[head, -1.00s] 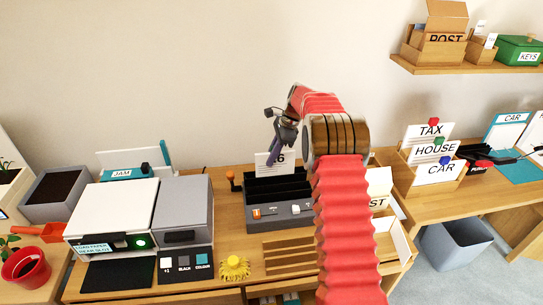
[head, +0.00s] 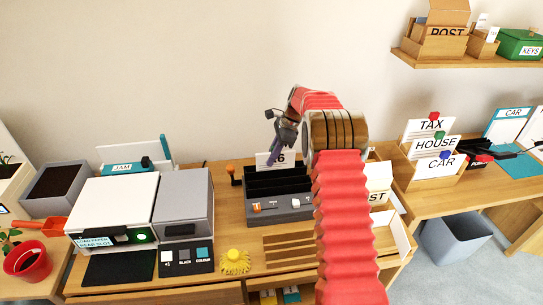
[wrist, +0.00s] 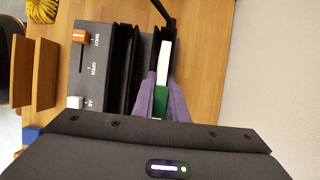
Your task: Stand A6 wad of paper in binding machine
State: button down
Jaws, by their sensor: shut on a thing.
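The A6 wad of paper (head: 263,160) is white with a dark "6" showing; it stands upright at the back of the binding machine (head: 280,209). The machine is a dark grey box with black upright walls and slots. My gripper (head: 276,143) has purple fingers and is shut on the wad from above. In the wrist view, the white edge of the wad (wrist: 166,60) lies between the fingers (wrist: 163,98), over the rearmost slot, with a green patch beside it. The wad's lower part is hidden behind the black walls, so I cannot tell whether it touches the bottom.
An orange-knobbed lever (head: 231,170) stands at the machine's left. A file box (head: 432,165) stands at the right. The wall is close behind the machine.

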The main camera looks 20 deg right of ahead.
jog(key=shift+f, duration=0.25)
jog(key=shift+f, duration=0.25)
jog(key=c, duration=1.7)
grip_release()
jog(key=shift+o, duration=0.6)
jog(key=o, duration=0.4)
